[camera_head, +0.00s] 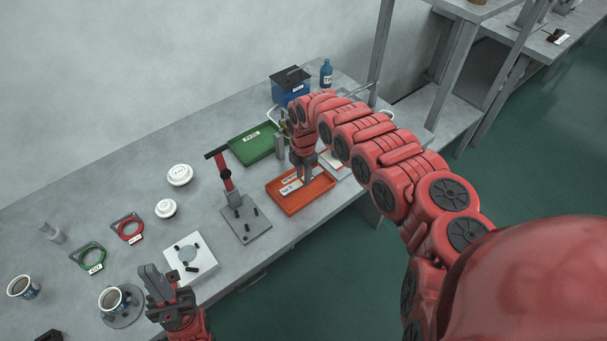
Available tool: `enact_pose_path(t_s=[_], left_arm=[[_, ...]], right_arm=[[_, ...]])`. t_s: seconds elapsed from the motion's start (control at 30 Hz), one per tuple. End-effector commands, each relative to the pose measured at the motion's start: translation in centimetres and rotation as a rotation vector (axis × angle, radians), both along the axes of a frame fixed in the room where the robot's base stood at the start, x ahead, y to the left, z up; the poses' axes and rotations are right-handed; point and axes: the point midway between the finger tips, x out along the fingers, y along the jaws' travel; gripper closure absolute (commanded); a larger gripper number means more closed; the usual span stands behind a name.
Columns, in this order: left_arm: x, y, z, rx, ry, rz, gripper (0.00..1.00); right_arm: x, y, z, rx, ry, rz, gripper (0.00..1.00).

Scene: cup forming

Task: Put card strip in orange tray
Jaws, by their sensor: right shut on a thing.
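The orange tray (318,193) lies flat near the front edge of the table, at the middle of the view. My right gripper (301,178) reaches down over the tray, its fingertips at or just above the tray floor. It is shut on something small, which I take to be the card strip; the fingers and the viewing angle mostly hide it. White printed pieces (290,188) show at the tray's left side, and I cannot tell strip from label there. My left gripper (150,272) is low in the view, apart from the tray, and its jaw opening is unclear.
A green tray (252,146) lies behind the orange one, with a blue box (290,88) and blue bottle (326,74) further back. A press-like stand (246,222) is left of the orange tray. A white fixture (190,257) and cups (113,299) stand near my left gripper.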

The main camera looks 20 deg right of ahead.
Motion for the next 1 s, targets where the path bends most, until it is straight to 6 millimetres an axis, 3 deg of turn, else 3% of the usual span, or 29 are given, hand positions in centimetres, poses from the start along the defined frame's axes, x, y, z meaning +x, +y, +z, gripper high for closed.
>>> enact_pose_path(t_s=[1.0], left_arm=[[0.00, -0.01, -0.49, 0.000, 0.000, 0.000, 1.00]], right_arm=[[0.01, 0.02, -0.62, 0.000, 0.000, 0.000, 1.00]])
